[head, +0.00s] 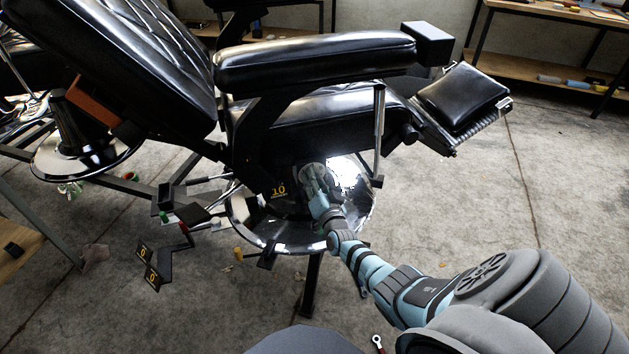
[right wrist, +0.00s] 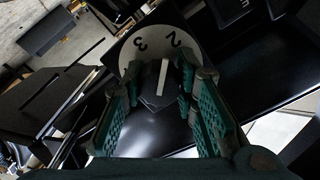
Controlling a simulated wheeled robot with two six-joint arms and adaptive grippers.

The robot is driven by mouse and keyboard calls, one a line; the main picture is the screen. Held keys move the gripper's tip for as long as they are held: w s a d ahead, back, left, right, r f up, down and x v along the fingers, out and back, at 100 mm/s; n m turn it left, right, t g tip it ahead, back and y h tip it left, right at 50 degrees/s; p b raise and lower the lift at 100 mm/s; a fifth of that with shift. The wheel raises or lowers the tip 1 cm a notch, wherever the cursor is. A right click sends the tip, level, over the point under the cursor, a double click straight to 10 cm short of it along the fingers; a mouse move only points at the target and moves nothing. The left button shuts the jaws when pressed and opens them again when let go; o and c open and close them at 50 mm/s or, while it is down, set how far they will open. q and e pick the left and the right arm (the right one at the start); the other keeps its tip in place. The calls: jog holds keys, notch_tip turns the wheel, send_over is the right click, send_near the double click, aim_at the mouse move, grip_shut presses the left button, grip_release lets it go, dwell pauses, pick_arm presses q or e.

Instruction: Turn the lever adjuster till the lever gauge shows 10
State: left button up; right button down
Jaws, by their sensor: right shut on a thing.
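My right gripper (head: 316,184) reaches in under the chair seat, in front of the shiny round base. In the right wrist view its green fingers (right wrist: 160,92) stand on both sides of a black knob (right wrist: 150,92) with a white pointer line, which I take for the lever adjuster. The gripper is shut on it. Behind the knob is a pale dial (right wrist: 130,57) marked 3 and 2; the pointer points toward the 2. In the head view a black gauge plate (head: 279,189) left of the gripper reads a yellow 10. My left gripper is not in view.
The black barber chair's armrest (head: 320,58) and seat hang above my right arm. An upright metal lever (head: 379,125) stands right of the gripper. Two black plates (head: 152,277) with yellow 0 readings are at lower left. Open concrete floor lies at right.

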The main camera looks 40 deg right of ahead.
jog(key=c, duration=1.2)
grip_release()
jog(key=shift+c, duration=0.2)
jog(key=v, duration=1.2)
